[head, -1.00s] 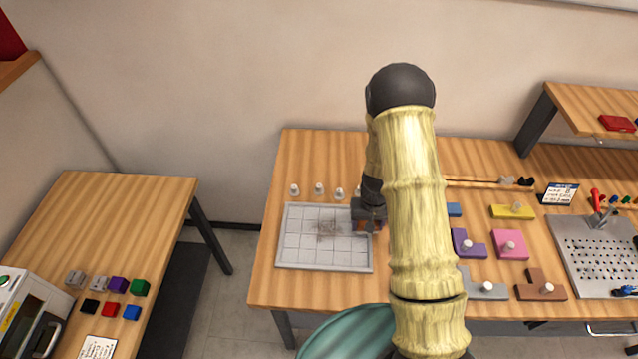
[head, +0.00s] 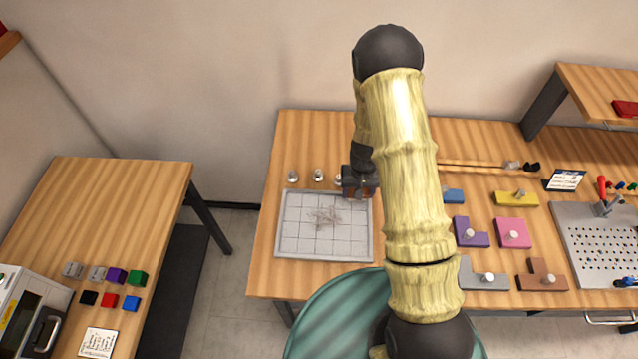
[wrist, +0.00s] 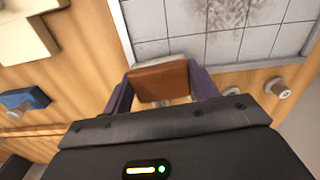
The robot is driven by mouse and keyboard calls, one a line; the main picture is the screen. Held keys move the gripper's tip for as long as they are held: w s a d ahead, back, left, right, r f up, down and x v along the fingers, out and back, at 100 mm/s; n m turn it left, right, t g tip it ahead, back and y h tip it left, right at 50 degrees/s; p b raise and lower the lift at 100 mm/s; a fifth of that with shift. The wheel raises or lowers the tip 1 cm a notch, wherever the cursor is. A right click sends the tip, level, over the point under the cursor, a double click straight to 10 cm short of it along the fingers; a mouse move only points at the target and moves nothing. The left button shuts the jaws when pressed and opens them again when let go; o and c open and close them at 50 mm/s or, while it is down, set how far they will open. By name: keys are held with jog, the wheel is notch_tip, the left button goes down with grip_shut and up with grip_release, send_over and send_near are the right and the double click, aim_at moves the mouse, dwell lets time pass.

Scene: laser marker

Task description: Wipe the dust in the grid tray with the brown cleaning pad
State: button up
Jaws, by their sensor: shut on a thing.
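The brown cleaning pad (wrist: 160,82) is held between the two fingers of my gripper (wrist: 162,93) in the wrist view. It has a pale far edge and sits just outside the tray's border there. The grid tray (head: 283,225) is a light grey framed tray with square cells on the table. A patch of dust (head: 325,217) lies on its upper middle cells and also shows at the top of the wrist view (wrist: 222,10). In the head view my gripper (head: 358,190) is at the tray's far right corner. I cannot tell whether the pad touches anything.
A pegboard plate (head: 590,240) is farther right. A green round stool (head: 335,310) is before the table. Bare table shows left of the tray.

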jog(key=s+a+r+p, duration=0.1)
jog(key=a+r+p, duration=0.3)
jog(key=a, duration=0.7)
jog(key=shift+s+a+r+m+p, duration=0.15)
jog(key=shift+a+r+m+p, duration=0.15)
jog(key=shift+r+m, duration=0.15)
